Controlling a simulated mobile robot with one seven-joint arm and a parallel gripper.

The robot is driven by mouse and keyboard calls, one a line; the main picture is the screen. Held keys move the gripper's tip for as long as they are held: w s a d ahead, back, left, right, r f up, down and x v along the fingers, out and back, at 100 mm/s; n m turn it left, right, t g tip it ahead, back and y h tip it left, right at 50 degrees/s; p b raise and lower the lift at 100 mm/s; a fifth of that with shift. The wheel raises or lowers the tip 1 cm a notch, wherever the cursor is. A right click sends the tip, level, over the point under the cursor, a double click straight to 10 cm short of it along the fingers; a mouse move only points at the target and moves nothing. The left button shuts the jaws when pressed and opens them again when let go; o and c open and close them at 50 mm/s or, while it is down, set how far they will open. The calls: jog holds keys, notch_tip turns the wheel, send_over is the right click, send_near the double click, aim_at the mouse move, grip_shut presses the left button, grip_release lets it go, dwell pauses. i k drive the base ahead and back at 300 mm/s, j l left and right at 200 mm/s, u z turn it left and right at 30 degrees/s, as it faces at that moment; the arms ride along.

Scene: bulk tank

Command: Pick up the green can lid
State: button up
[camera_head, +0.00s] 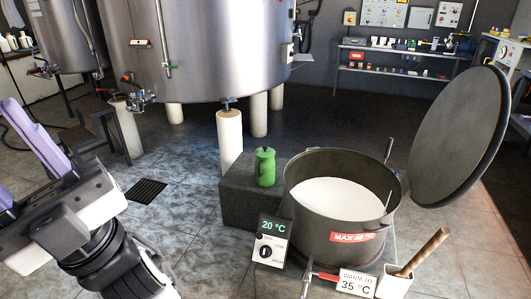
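A small green can (265,172) stands upright on a dark block beside the vat. Its green lid (265,151) sits on top with a small dark knob. My gripper (15,145) is at the left edge, well to the left of the can and apart from it. One lilac finger shows, and the other is mostly cut off by the picture's edge. A gap with floor showing lies between them, and I see nothing held there.
A dark vat (305,195) of white liquid has its round lid (460,135) raised at right. A temperature display (272,240) and a white holder (394,282) with a wooden handle stand in front. Steel tanks (195,55) stand behind.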

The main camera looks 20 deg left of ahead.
aim_at(264, 151)
jog(key=i+j, duration=0.3)
jog(key=i+j+z, duration=0.15)
jog(key=j, duration=0.35)
jog(key=i+j, duration=0.35)
jog(key=i+j+z, duration=0.15)
jog(key=j, duration=0.4)
jog(key=i+j, duration=0.35)
jog(key=i+j+z, duration=0.15)
jog(key=j, duration=0.4)
jog(key=i+j, duration=0.3)
jog(key=j, duration=0.2)
jog(key=i+j+z, duration=0.15)
jog(key=j, duration=0.35)
